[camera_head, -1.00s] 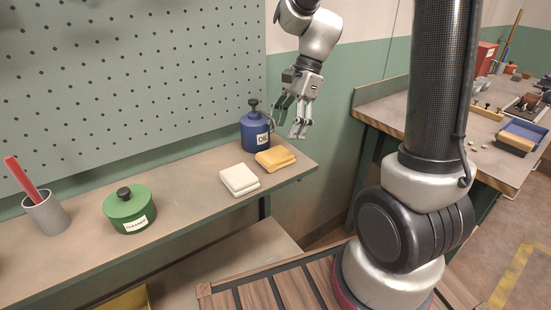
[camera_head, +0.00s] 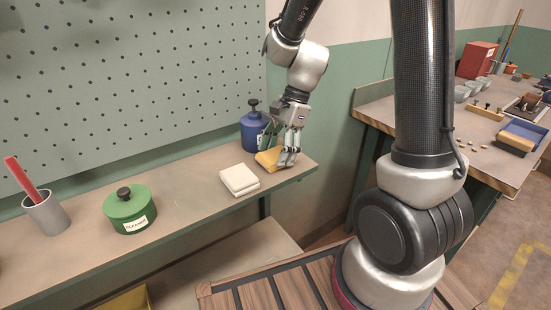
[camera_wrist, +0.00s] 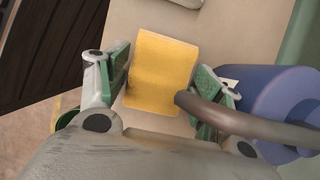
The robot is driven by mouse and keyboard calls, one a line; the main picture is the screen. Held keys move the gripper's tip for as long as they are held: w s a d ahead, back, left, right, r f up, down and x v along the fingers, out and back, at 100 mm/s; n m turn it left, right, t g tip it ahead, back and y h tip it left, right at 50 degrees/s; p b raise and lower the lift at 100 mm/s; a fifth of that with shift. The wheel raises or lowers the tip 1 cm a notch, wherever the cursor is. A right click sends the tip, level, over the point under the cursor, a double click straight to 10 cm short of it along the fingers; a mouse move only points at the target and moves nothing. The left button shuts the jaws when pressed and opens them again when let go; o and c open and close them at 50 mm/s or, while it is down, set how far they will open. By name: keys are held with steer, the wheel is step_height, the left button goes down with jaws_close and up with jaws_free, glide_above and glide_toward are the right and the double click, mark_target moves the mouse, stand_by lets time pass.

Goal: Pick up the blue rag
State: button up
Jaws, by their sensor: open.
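No blue rag shows in these views. A folded yellow rag (camera_head: 268,160) lies near the right end of the shelf, and it fills the middle of the wrist view (camera_wrist: 160,72). A folded white rag (camera_head: 239,180) lies to its left, apart from it. My gripper (camera_head: 279,158) is down at the yellow rag. In the wrist view my gripper (camera_wrist: 160,95) is open, with one green-padded finger on each side of the yellow rag. I cannot tell whether the fingers touch it. The gripper hides part of the yellow rag in the head view.
A blue oil can (camera_head: 254,128) stands right behind the yellow rag, its handle close to my right finger in the wrist view. A green cleaner tin (camera_head: 130,212) and a grey cup (camera_head: 46,214) stand further left on the shelf (camera_head: 185,185). A pegboard (camera_head: 120,90) rises behind.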

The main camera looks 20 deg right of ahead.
steer(key=shift+f, duration=0.25)
stand_by(0.3)
steer(key=c, duration=0.7)
steer(key=shift+r, duration=0.15)
steer(key=shift+c, duration=0.2)
steer(key=shift+r, duration=0.25)
steer(key=shift+v, duration=0.8)
steer(key=w+d, duration=0.2)
steer(key=d, duration=0.6)
steer(key=w+d, duration=0.2)
steer(key=d, duration=0.6)
steer(key=shift+w+d, duration=0.25)
steer(key=shift+d, duration=0.15)
steer(key=shift+f, duration=0.15)
